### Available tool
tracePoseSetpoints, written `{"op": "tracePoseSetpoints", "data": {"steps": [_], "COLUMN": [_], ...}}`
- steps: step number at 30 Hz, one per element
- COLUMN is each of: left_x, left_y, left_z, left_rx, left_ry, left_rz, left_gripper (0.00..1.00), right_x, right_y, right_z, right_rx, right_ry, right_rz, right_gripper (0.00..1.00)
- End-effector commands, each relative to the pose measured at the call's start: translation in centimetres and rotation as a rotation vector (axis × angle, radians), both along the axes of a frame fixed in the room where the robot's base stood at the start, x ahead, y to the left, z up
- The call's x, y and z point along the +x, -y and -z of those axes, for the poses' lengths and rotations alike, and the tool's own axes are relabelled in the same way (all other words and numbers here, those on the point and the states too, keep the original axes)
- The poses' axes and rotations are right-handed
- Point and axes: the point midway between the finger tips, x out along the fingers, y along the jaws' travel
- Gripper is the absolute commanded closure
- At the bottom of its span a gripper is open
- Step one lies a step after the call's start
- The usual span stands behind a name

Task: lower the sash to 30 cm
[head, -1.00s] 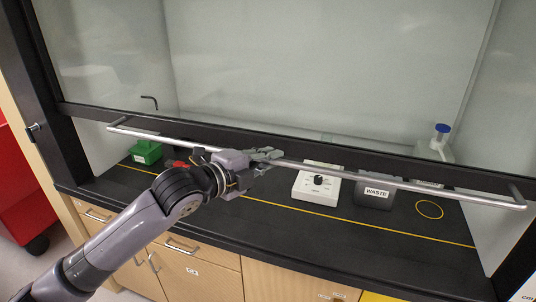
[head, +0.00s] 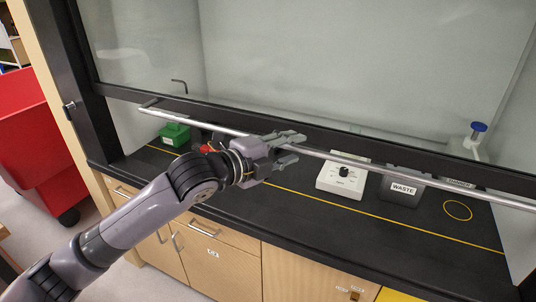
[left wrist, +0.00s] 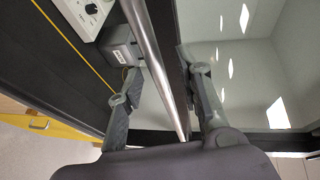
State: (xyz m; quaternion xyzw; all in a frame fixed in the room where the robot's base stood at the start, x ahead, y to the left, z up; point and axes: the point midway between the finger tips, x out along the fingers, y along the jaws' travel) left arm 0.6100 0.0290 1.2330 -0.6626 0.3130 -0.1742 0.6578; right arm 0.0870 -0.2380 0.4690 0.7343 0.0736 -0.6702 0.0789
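The sash (head: 330,60) is a clear pane with a black bottom rail, held part-way up above the work surface. A long silver handle bar (head: 420,180) runs along the front of that rail. My left gripper (head: 297,148) is at the bar, left of its middle, with its fingers spread. In the left wrist view the bar (left wrist: 150,50) passes between the two separated fingers of my left gripper (left wrist: 167,75); neither finger visibly clamps it. My right gripper is in no view.
On the black work surface (head: 330,220) under the sash stand a green box (head: 175,134), a white dial unit (head: 341,183) and a grey WASTE bin (head: 402,190). A blue-capped item (head: 478,128) is at the right. A red bin (head: 35,130) stands on the floor at left.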

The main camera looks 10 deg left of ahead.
Motion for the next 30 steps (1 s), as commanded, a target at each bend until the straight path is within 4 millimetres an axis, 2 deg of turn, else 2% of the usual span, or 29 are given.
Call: {"op": "tracePoseSetpoints", "data": {"steps": [6,12,19,30], "left_x": [-3.6,-6.0,-7.1,-7.1], "left_y": [-3.3,-5.4,-6.2,-6.2], "left_z": [-0.7,-1.3,-1.6,-1.7], "left_rx": [0.006,0.003,0.002,0.001], "left_ry": [-0.001,-0.001,-0.002,-0.002], "left_rz": [-0.003,-0.003,-0.001,-0.001], "left_gripper": [0.67,0.67,0.67,0.67], "right_x": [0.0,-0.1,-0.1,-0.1], "right_y": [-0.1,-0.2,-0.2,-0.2], "right_z": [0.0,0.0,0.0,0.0], "right_rx": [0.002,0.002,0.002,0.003], "right_ry": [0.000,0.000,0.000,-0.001], "right_rz": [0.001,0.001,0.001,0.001], "right_gripper": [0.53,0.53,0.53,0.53]}}
